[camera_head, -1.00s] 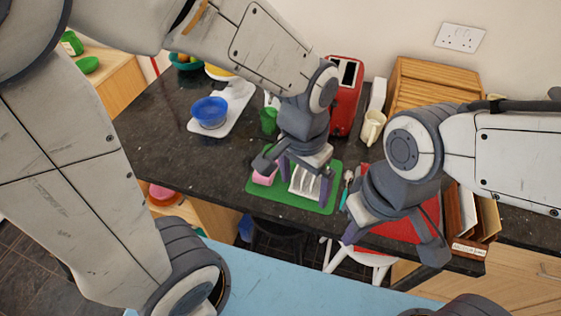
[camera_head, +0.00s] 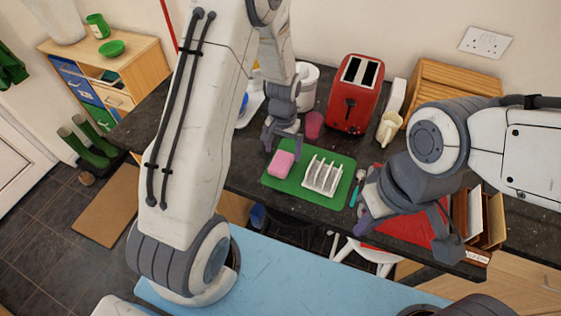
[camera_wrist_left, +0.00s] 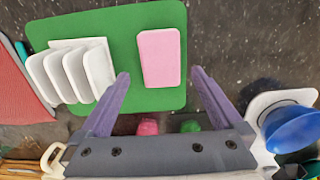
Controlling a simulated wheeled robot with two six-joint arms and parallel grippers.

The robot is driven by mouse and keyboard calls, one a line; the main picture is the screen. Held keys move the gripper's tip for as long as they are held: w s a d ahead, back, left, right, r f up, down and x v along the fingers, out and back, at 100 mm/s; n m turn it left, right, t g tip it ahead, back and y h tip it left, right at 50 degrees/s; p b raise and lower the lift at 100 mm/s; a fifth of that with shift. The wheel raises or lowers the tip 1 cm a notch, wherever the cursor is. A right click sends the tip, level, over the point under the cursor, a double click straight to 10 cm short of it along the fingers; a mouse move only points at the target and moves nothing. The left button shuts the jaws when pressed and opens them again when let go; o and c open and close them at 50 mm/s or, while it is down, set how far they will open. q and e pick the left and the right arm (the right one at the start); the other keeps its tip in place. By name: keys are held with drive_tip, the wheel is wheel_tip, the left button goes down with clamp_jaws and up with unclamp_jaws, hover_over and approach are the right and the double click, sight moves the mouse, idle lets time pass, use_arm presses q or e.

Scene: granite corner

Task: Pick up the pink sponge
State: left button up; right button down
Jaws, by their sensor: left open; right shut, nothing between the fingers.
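The pink sponge (camera_head: 281,163) lies on the left part of a green board (camera_head: 312,193) on the dark worktop. It also shows in the left wrist view (camera_wrist_left: 159,57), near the board's edge. My left gripper (camera_head: 283,146) is open and empty, just behind the sponge in the head view. In the left wrist view its fingers (camera_wrist_left: 160,76) stand apart on either side of the sponge's near end, apparently not touching it. My right gripper (camera_head: 366,220) is shut and empty, to the right of the board near the worktop's front edge.
A white rack (camera_head: 322,177) stands on the board, right of the sponge. Behind are a pink cup (camera_head: 314,124), a red toaster (camera_head: 356,95) and a white jug (camera_head: 388,128). A blue bowl (camera_wrist_left: 293,128) sits beside my left gripper in the wrist view. A red mat (camera_head: 410,228) lies right.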

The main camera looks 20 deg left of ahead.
sight(282, 161)
use_arm(q)
drive_tip(key=shift+s+f+p, duration=0.15)
drive_tip(key=shift+f+p, duration=0.15)
drive_tip(key=shift+f, duration=0.05)
wheel_tip(282, 161, down, 3)
drive_tip(key=shift+s+f+p, duration=0.1)
drive_tip(key=shift+s+p, duration=0.05)
drive_tip(key=shift+p, duration=0.6)
drive_tip(key=shift+f, duration=0.5)
drive_tip(key=c, duration=1.3)
